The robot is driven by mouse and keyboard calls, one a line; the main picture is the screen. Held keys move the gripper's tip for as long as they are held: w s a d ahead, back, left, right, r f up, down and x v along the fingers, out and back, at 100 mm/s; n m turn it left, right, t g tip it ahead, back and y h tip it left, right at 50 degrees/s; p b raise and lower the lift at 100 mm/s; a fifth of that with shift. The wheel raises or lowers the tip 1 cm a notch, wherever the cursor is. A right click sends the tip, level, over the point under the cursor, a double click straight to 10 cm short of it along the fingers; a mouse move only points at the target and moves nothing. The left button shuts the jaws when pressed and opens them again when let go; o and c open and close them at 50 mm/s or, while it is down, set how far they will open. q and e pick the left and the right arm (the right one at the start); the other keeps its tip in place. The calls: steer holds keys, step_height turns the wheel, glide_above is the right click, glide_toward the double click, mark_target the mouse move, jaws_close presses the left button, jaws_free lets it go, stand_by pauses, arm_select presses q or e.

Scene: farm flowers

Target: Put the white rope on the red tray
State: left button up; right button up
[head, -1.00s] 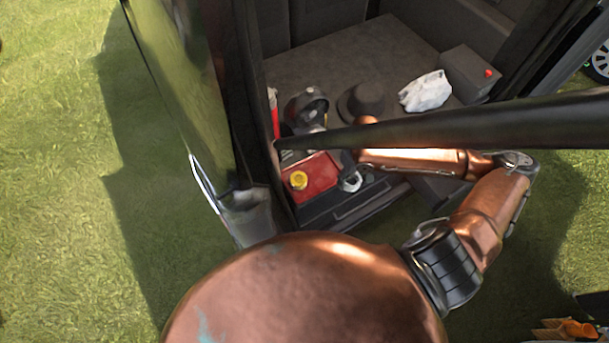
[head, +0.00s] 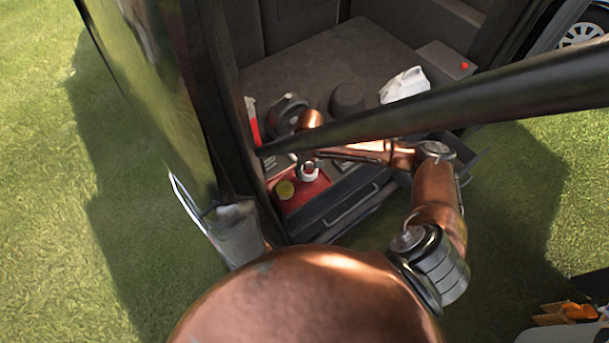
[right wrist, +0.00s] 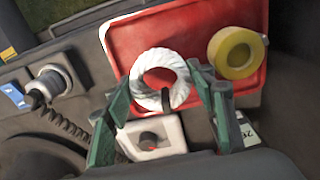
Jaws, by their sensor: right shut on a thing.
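The white rope (right wrist: 144,66) is a coiled ring, seen in the right wrist view between the green fingers of my right gripper (right wrist: 162,88). My right gripper is shut on it. The red tray (right wrist: 122,38) lies behind the rope in that view, and its red surface shows through the ring. Whether the rope touches the tray is unclear. In the head view the small white rope (head: 309,171) shows at the end of my right arm, over the right part of the red tray (head: 296,203). My left gripper is not in view.
A yellow roll (right wrist: 236,52) is on the tray. A white box with a dark knob (right wrist: 152,139) stands near the gripper. A dark hat-like object (head: 347,98) and a white cloth-like item (head: 404,85) lie further back. A dark bar (head: 450,105) crosses the view.

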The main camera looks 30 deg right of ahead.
mark_target(308, 173)
step_height(308, 173, down, 3)
steer(key=shift+w+f+b, duration=0.15)
steer(key=shift+f+b, duration=0.05)
steer(key=shift+b, duration=0.25)
steer(key=o, duration=1.3)
step_height(308, 173, up, 12)
steer(key=p, duration=0.2)
steer(key=shift+r+p, duration=0.1)
steer(key=shift+p, duration=0.25)
